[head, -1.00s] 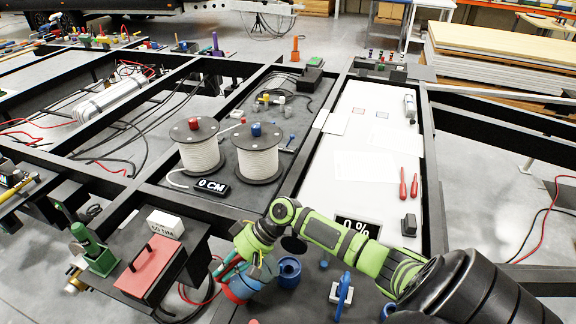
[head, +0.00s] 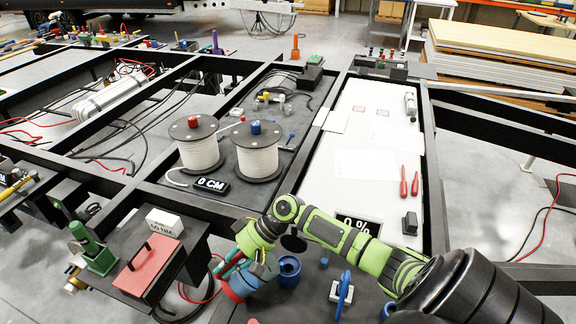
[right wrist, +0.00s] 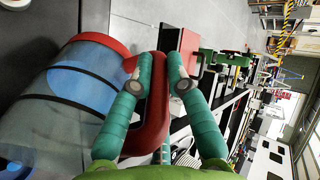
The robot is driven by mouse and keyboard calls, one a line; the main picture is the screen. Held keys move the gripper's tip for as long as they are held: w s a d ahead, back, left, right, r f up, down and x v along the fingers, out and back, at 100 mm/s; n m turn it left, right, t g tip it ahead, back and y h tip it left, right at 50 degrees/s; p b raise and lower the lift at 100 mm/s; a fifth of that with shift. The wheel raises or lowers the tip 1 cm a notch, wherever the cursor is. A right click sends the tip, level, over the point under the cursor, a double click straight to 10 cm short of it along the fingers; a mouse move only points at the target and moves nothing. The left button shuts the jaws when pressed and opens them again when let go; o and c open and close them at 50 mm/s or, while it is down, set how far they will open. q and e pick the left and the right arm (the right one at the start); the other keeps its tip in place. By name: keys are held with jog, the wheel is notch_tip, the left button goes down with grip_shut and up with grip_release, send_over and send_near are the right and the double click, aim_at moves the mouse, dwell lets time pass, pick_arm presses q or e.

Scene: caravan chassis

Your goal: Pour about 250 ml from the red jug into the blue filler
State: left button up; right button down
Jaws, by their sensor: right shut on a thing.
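The red jug (head: 239,286) has a clear body with blue in it and a red rim and handle. The blue filler (head: 289,271) is a short round blue piece with a dark opening on the dark bench, just right of the jug. No stream shows. My left gripper is not in view.
A display (head: 357,224) with a % sign stands behind my right arm, partly covered. A blue upright handle (head: 343,293) on a white block is right of the filler. A red box (head: 149,266) and green device (head: 93,249) lie left. Two cable reels (head: 257,152) stand behind.

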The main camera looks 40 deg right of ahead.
jog(key=shift+a+r, duration=0.1)
jog(key=shift+s, duration=0.1)
jog(key=shift+d, duration=0.3)
jog(key=shift+a, duration=0.15)
jog(key=shift+b, duration=0.35)
jog(key=shift+d+y, duration=0.25)
jog(key=shift+y, duration=0.05)
jog(key=shift+a+r, duration=0.1)
jog(key=shift+a, duration=0.15)
